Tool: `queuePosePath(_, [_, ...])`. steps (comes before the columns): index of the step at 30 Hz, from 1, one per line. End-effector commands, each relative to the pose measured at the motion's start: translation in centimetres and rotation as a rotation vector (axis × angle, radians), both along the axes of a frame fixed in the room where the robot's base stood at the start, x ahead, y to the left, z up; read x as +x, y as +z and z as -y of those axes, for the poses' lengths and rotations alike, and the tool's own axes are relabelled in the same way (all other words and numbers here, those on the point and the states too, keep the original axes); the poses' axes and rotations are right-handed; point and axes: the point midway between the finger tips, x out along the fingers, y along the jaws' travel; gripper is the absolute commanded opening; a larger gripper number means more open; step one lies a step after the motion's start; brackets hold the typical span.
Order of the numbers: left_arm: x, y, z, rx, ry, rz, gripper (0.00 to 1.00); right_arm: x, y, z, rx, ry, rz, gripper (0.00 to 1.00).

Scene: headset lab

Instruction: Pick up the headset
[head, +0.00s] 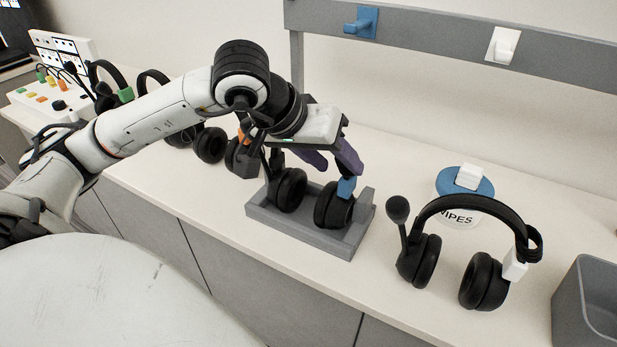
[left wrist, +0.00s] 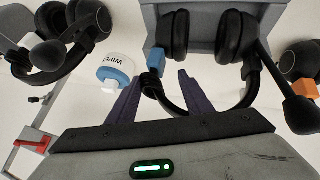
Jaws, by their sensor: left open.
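A black headset with a blue tag (head: 333,207) sits in a grey cradle (head: 300,236) on the counter, its ear cups in the tray. The left wrist view also shows this headset (left wrist: 174,35) and the cradle (left wrist: 195,8). My left gripper (head: 333,161) is open just above it, with dark purple fingers. In the left wrist view the fingers of my left gripper (left wrist: 160,88) point at the headset, and part of its headband shows between and behind them. Whether the fingers touch the band I cannot tell. My right gripper is not in view.
A headset with a white tag (head: 484,280) stands right of the cradle, before a wipes tub (head: 462,218). A grey bin (head: 590,305) is at far right. More headsets stand at left, one with an orange tag (head: 240,152). A hook rail (head: 440,25) runs behind.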

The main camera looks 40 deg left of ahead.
Motion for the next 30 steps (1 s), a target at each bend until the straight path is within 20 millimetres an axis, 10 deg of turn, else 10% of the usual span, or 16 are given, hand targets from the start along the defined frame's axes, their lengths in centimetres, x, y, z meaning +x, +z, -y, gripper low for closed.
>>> queuePosePath(14, [1.8, -2.4, 0.3, -0.002, 0.0, -0.001, 0.46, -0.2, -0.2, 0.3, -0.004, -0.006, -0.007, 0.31])
queuePosePath(22, [1.8, -2.3, 0.3, -0.002, 0.0, -0.001, 0.0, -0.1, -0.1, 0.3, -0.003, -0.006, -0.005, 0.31])
queuePosePath(30, [1.8, -2.2, 0.3, -0.002, 0.0, 0.002, 0.0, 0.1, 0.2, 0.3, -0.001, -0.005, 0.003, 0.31])
